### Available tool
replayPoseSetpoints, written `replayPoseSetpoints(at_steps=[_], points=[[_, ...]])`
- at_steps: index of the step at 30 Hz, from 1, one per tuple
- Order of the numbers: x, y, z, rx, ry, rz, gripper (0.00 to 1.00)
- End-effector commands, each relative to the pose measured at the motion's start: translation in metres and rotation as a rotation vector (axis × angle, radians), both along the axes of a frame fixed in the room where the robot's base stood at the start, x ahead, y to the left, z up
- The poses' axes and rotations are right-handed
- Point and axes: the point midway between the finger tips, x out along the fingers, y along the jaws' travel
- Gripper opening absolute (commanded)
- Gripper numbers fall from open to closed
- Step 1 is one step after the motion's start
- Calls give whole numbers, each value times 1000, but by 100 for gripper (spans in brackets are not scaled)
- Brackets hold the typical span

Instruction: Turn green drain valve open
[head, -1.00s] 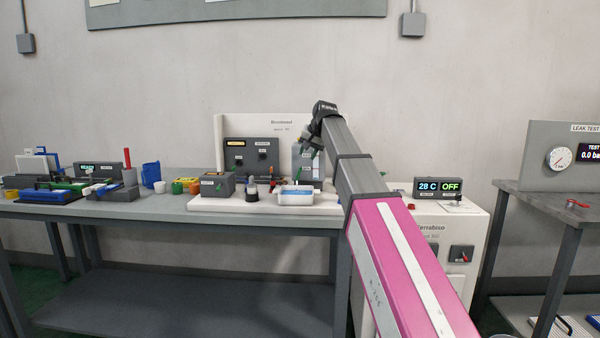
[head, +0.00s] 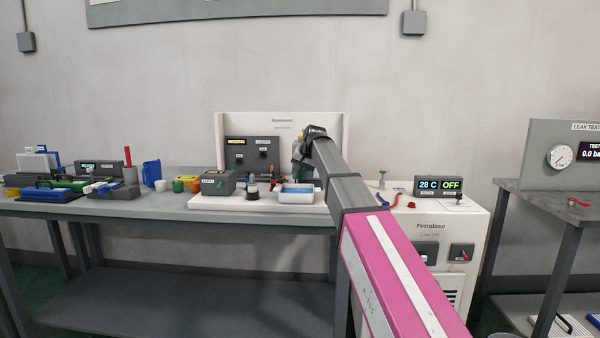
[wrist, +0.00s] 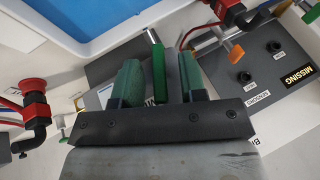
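A green lever handle (wrist: 159,75), which looks like the drain valve's, stands between the two green finger pads of my gripper (wrist: 160,80) in the wrist view. A silver stem (wrist: 151,36) shows just beyond its far end. The gripper is open, with a narrow gap visible on each side of the handle. The gripper body hides the near end of the handle. In the head view my gripper is down by the white bench unit (head: 224,150), mostly hidden behind my wrist, and I cannot make out the green handle there.
A blue-filled white tray (wrist: 85,50) lies close beyond the fingers. A red-knobbed black fitting (wrist: 33,95) is at left. A grey panel (wrist: 262,60) with an orange lever (wrist: 234,51) and a red-and-black fitting (wrist: 232,12) are at right.

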Motion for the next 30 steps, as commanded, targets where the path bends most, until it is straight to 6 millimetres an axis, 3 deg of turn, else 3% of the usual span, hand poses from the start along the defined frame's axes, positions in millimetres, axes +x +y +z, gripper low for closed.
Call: replayPoseSetpoints(at_steps=[3,6,7,14,30], points=[[0,0,0,0,0,0,35],[0,0,0,0,0,0,2],[0,0,0,0,0,0,0],[0,1,1,-18,1,2,0],[0,12,2,-381,14,1,0]])
